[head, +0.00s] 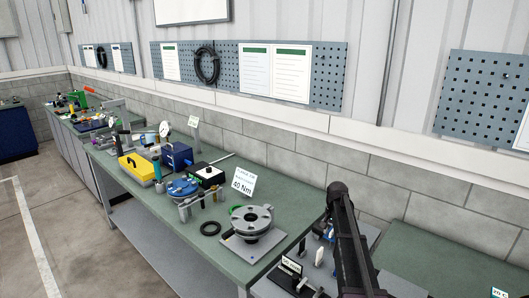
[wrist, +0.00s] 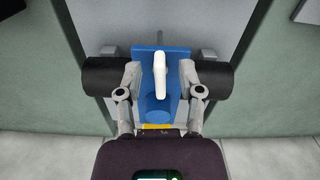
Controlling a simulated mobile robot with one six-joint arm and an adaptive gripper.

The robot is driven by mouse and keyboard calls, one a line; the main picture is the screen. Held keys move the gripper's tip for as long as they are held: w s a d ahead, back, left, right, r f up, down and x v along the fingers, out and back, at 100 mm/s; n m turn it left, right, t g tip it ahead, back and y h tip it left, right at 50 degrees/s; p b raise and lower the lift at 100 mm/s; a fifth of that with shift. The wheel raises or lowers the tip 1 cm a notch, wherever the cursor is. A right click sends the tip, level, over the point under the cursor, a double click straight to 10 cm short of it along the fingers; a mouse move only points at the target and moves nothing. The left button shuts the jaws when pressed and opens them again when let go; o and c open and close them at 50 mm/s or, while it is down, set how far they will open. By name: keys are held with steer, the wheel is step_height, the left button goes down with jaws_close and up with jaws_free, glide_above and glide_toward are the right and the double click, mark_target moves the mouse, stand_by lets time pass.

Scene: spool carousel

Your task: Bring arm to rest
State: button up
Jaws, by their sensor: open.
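My gripper (wrist: 158,77) shows in the wrist view with its two black-padded fingers spread wide apart. A blue block (wrist: 152,108) with a white upright piece (wrist: 160,72) shows in the gap between the fingers. The fingers do not appear to close on it, and I cannot tell how far below them it is. In the head view my dark arm rises at the lower right; the gripper itself is not clearly visible there. A round metal carousel (head: 252,217) stands on a square grey plate on the green bench, left of my arm.
The green bench (head: 278,242) runs along the wall. It holds a 40 Nm sign (head: 243,185), a black ring (head: 210,228), a blue round fixture (head: 183,187) and a yellow case (head: 135,168). A small black sign stand (head: 289,272) is close to my arm. Open floor lies left.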

steer(key=s+a+n, duration=0.2)
steer(key=s+a, duration=0.3)
steer(key=s, duration=0.4)
steer(key=s+a+n, duration=0.3)
steer(key=s+a, duration=0.2)
steer(key=s, duration=0.4)
steer(key=s+a+n, duration=0.3)
steer(key=s+a, duration=0.3)
steer(key=s, duration=0.4)
